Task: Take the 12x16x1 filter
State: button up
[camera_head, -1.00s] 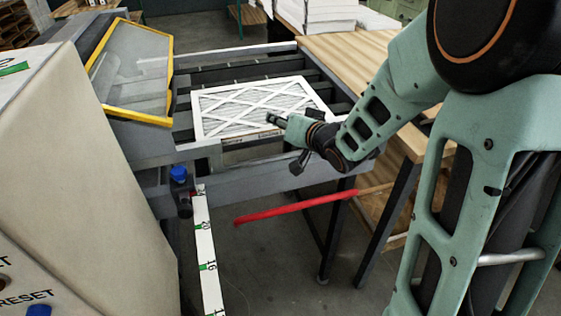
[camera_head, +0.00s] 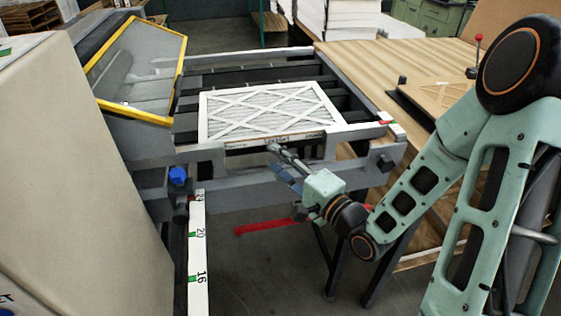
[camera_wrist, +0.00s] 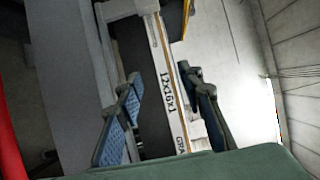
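The filter (camera_head: 270,108) is a flat white-framed pleated panel with crossed strips. It lies flat on the dark slats of the grey conveyor frame in the head view. Its narrow front edge (camera_wrist: 168,90), printed "12x16x1", shows in the wrist view between the fingers. My gripper (camera_head: 277,158) is just in front of that edge in the head view, pointing toward it. In the wrist view my gripper (camera_wrist: 163,88) is open, with blue-padded fingers apart on either side of the edge. I cannot tell whether either finger touches it.
The grey front rail (camera_head: 235,190) of the conveyor runs close to my gripper. A yellow-framed clear guard (camera_head: 140,65) stands at the left of the filter. A wooden table (camera_head: 365,70) adjoins on the right. A numbered ruler strip (camera_head: 198,255) extends toward me.

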aim_at(256, 143)
jog(key=b+x, duration=0.1)
jog(key=b, duration=0.1)
jog(key=b+x, duration=0.1)
jog(key=b, duration=0.1)
jog(key=shift+w+a+f+b, duration=0.25)
jog(key=shift+a+b, duration=0.05)
jog(key=shift+b, duration=0.1)
jog(key=x, duration=0.8)
jog(key=shift+r, duration=0.25)
jog(key=shift+c, duration=0.2)
grip_shut()
